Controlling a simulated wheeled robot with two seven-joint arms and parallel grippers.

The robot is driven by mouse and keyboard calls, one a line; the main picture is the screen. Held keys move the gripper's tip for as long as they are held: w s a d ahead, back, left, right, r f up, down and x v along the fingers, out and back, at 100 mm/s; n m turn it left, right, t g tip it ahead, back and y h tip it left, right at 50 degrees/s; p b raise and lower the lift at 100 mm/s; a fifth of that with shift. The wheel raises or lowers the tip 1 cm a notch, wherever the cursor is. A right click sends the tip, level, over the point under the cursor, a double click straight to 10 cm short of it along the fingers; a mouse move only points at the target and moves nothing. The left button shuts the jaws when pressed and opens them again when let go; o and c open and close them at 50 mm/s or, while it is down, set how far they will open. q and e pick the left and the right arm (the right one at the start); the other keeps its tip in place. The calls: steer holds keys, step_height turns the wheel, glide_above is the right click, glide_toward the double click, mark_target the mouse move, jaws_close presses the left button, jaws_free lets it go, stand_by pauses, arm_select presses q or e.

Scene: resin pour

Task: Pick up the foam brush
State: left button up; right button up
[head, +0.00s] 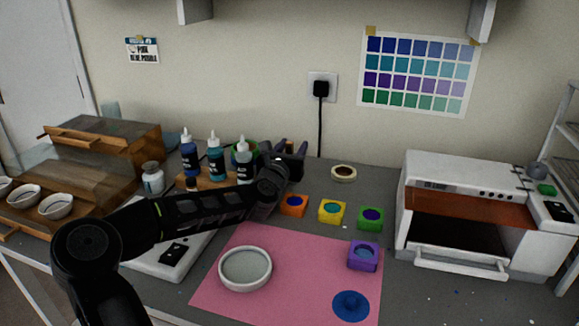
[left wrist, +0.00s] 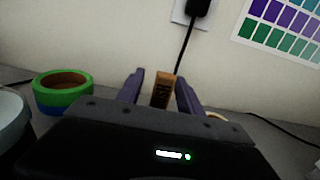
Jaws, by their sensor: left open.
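My left gripper (head: 287,148) reaches to the back of the table near the wall; its purple fingers also show in the left wrist view (left wrist: 160,88). It is open. A tan, wooden-looking upright piece (left wrist: 162,91) stands between the fingers in the left wrist view, apparently the foam brush. Only its upper part shows; my gripper body hides the rest. Whether the fingers touch it I cannot tell. My right gripper is not in view.
Dropper bottles (head: 215,157) stand left of my gripper, by a green and blue roll (left wrist: 63,91). A tape roll (head: 343,173) and small coloured moulds (head: 332,211) lie to the right. A pink mat (head: 300,271) holds a white dish (head: 245,268). A white oven (head: 487,215) stands right.

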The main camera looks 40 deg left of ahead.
arm_select(q)
jaws_close()
stand_by(0.3)
stand_by(0.3)
